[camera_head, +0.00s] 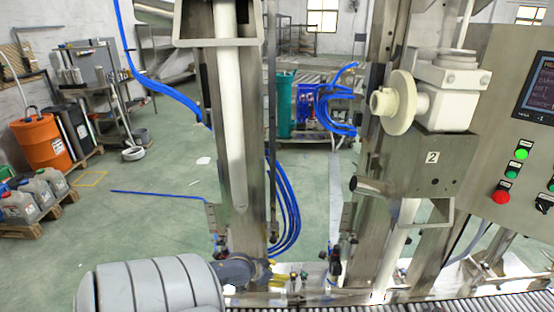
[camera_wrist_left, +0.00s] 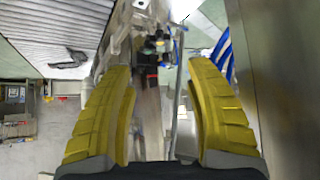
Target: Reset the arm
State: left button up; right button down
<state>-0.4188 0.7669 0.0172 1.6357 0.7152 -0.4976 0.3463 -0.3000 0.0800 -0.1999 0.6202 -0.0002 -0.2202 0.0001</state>
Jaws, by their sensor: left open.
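My left arm (camera_head: 150,287) comes in from the lower left of the head view as thick grey segments. Its left gripper (camera_head: 286,280) has yellow fingers and is beside the foot of a steel column, low in the view. In the left wrist view the two yellow fingers of the left gripper (camera_wrist_left: 160,68) stand wide apart with nothing held between them. My right arm and right gripper do not show in either view.
A steel column (camera_head: 243,130) rises close by the left gripper. A roller conveyor (camera_head: 470,306) runs along the bottom right. A control panel (camera_head: 510,130) with buttons stands at right, beside a white valve fitting (camera_head: 445,95). Blue hoses (camera_head: 287,205) hang behind the column. Open green floor (camera_head: 150,200) lies at left.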

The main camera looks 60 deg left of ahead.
aim_at(294, 275)
pick_arm(q)
jog(key=shift+x, duration=6)
jog(key=shift+s, duration=0.1)
jog(key=shift+v, duration=0.85)
jog(key=v, duration=1)
jog(key=x, duration=1.2)
jog(key=shift+d, duration=0.25)
